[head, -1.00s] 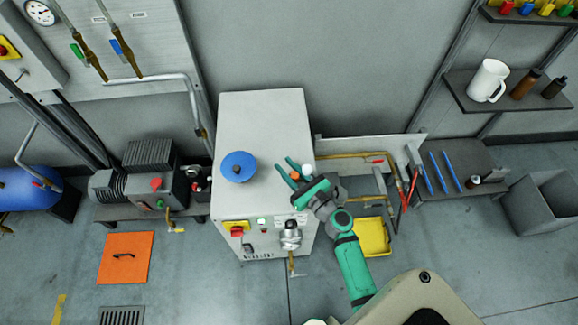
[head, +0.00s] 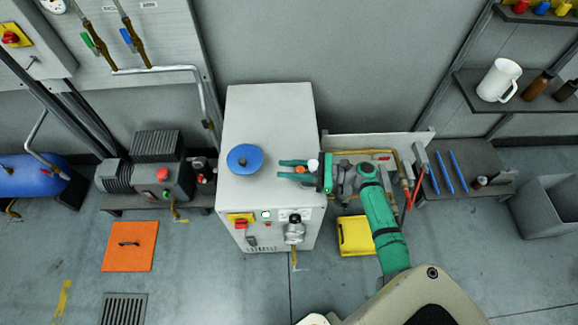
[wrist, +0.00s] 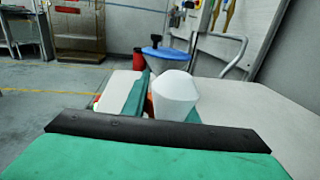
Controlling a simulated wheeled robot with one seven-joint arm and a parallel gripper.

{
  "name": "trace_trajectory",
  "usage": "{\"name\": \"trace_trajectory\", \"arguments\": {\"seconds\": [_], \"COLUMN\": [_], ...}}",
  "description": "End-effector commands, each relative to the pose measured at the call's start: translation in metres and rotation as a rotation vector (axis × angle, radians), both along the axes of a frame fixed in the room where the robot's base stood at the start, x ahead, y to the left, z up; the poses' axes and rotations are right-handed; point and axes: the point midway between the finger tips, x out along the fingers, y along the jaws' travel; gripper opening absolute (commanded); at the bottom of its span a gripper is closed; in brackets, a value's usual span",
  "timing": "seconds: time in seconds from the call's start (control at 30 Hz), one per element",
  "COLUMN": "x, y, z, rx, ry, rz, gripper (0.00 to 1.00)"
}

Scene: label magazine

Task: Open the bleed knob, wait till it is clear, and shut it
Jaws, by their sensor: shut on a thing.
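A small orange knob (head: 300,170), which looks like the bleed knob, sits at the right edge of the pale cabinet's (head: 265,110) top. A white, dome-like piece (head: 313,163) stands just right of it. My gripper (head: 281,169) reaches in from the right with its green fingers pointing left on either side of the knob, shut on it. In the wrist view the white piece (wrist: 175,92) stands between the fingers and hides most of the knob; only a bit of orange shows. I cannot tell from these views how far the knob is turned or whether anything flows.
A blue round lid (head: 245,158) is on the cabinet top, left of my fingertips. A red-and-yellow switch (head: 240,221) and a gauge-like fitting (head: 295,228) are on its front. A yellow tray (head: 357,236) lies on the floor beside it, below my arm.

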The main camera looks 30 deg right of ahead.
Motion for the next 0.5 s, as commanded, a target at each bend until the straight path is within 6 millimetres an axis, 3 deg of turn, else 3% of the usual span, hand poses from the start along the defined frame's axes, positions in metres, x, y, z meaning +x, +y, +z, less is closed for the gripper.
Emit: {"name": "trace_trajectory", "arguments": {"seconds": [0.5], "x": [-0.011], "y": [0.005], "z": [0.000], "rx": [-0.005], "ry": [0.004], "rz": [0.379], "gripper": [0.04]}}
